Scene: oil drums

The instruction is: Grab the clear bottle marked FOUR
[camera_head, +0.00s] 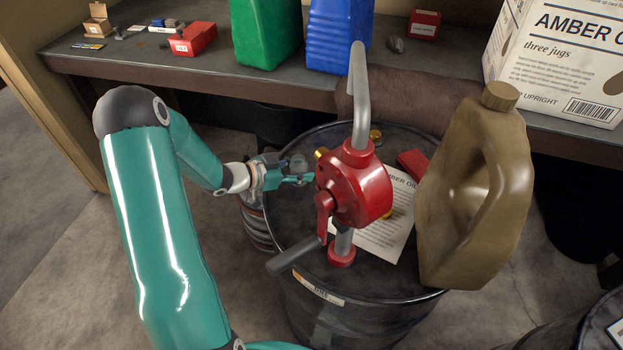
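My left arm comes in from the left, and its gripper (292,177) is over the left part of the black drum's top, just left of the red hand pump. A small clear, greyish rounded thing (298,163) shows right at the fingers; it may be the clear bottle. No FOUR marking is readable on it. I cannot tell whether the fingers touch it or are closed on it. My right gripper is not in view.
The red pump (366,190) with its grey spout and crank stands on the drum (350,315). A printed sheet (382,240) and a large tan jug (470,200) are right of it. Behind, a shelf (200,75) holds green and blue jugs, small red boxes and a white carton (560,60).

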